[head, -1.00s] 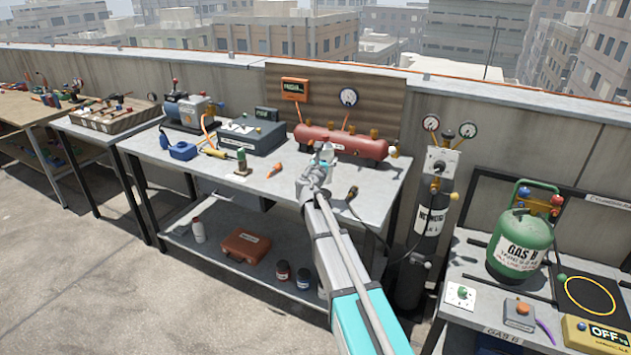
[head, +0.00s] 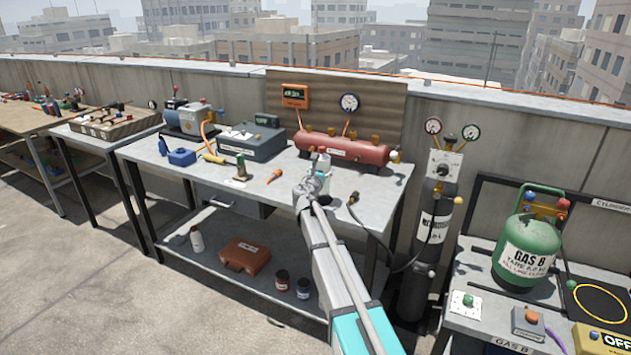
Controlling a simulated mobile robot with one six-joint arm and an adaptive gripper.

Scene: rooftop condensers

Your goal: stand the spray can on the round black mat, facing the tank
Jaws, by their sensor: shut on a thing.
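My gripper (head: 316,183) is over the front right part of the middle workbench, seen from behind. It is shut on a small white can with a pale blue band (head: 322,164), which looks like the spray can. The can is roughly upright in front of the red horizontal tank (head: 345,147); its lower part is hidden by the gripper, and I cannot tell whether it touches the bench. A black surface with a yellow ring (head: 570,297) lies on the right bench, beside the green GAS B cylinder (head: 527,250). I cannot make out its full outline.
A dark cylinder with gauges (head: 432,235) stands between the benches. A black hose with a plug (head: 353,197) lies right of my gripper.

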